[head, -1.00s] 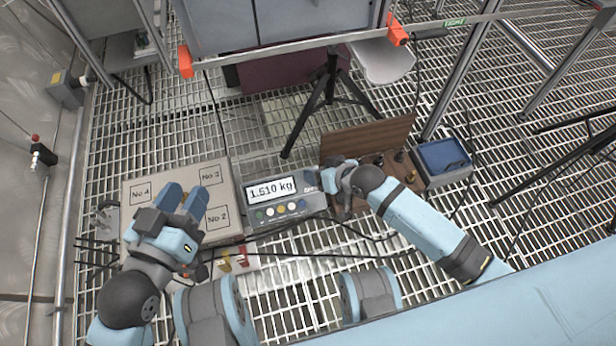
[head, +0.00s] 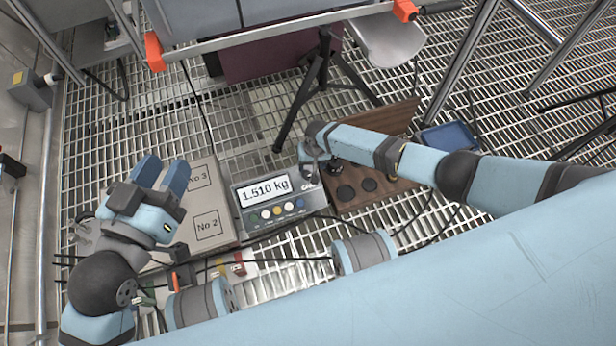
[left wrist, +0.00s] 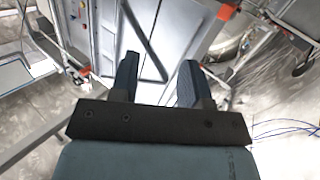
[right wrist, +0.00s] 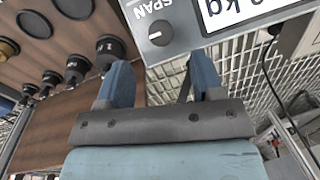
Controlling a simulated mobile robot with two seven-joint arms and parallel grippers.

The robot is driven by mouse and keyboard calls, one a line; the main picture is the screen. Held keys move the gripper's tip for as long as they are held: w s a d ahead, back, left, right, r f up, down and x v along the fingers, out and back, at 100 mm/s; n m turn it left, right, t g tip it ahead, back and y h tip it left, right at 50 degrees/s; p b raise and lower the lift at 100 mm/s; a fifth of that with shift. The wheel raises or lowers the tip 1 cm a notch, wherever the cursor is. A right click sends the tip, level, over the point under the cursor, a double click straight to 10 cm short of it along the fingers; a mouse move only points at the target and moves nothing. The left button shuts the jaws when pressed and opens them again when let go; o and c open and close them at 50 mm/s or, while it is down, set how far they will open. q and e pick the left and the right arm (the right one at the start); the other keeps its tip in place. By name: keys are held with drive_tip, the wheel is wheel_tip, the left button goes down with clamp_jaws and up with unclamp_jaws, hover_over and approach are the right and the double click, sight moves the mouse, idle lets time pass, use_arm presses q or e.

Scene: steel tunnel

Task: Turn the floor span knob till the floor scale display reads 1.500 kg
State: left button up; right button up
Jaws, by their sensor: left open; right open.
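The floor scale display (head: 265,190) reads 1.510 kg in the head view. Its grey housing has a row of coloured buttons below the screen. The span knob (right wrist: 159,33), a small dark-faced dial with a light slot, sits beside the word SPAN in the right wrist view. My right gripper (right wrist: 160,80) is open and empty, its fingertips just short of the housing edge near the knob. In the head view my right arm hides the knob. My left gripper (head: 163,172) is open and empty above the grey platform (head: 222,240) marked No 2 and No 3.
A wooden weight block (head: 375,192) with dark round weights stands right of the display; several weights show in the right wrist view. A blue tray (head: 447,137) lies beyond it. A black tripod (head: 305,90) stands behind. Cables cross the grating in front.

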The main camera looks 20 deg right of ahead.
sight(308, 175)
drive_tip(key=f+b, duration=0.1)
drive_tip(key=f, duration=0.1)
drive_tip(key=f+b, duration=0.1)
drive_tip(key=f, duration=0.2)
drive_tip(key=shift+a+f+b, duration=0.3)
drive_tip(key=shift+a+b, duration=0.05)
drive_tip(key=shift+b, duration=0.05)
drive_tip(key=shift+w+a+f+b, duration=0.1)
drive_tip(key=shift+f+b, duration=0.4)
drive_tip(key=shift+f, duration=0.3)
use_arm(q)
drive_tip(key=w+m, duration=0.1)
drive_tip(key=w+a+m+t+h, duration=0.1)
drive_tip(key=m, duration=0.1)
drive_tip(key=shift+w+a+r+t, duration=0.1)
drive_tip(key=shift+a+r+t, duration=0.15)
drive_tip(key=shift+r+t, duration=0.1)
use_arm(e)
drive_tip(key=c, duration=0.9)
use_arm(q)
drive_tip(key=shift+r, duration=0.1)
use_arm(e)
drive_tip(key=shift+r, duration=0.1)
